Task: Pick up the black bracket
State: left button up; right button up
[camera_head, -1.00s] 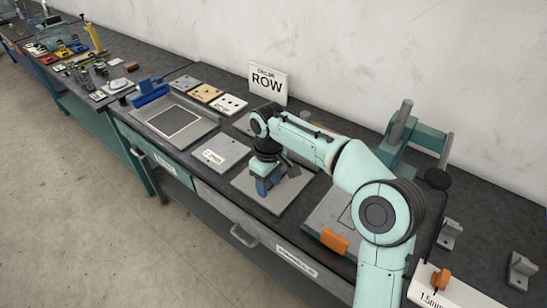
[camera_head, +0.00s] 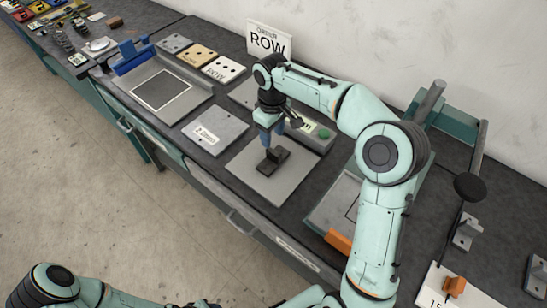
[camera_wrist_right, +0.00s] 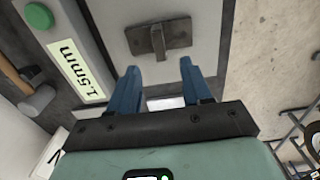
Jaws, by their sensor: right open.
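The black bracket (camera_head: 272,160) stands on a light grey square plate (camera_head: 248,168) on the workbench. It also shows in the right wrist view (camera_wrist_right: 157,40), a flat piece with an upright part, just beyond the fingertips. My right gripper (camera_head: 271,138) is at the bracket's far side in the head view, with its blue fingers pointing down and covering little of it. In the wrist view its two fingers (camera_wrist_right: 160,72) are apart with nothing between them. My left arm shows only at the bottom left of the head view; its gripper cannot be made out.
A grey device with a green button (camera_head: 324,133) and a 1.5mm label stands just behind the plate. A labelled grey plate (camera_head: 215,131) lies left of it. A framed plate with an orange block (camera_head: 339,241) is at right. A ROW sign (camera_head: 268,41) stands behind.

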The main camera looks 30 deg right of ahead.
aim_at(273, 151)
notch_tip(273, 151, down, 9)
jog(key=shift+s+d+r+b, duration=0.1)
jog(key=shift+s+b, duration=0.05)
jog(key=shift+b, duration=0.2)
grip_shut()
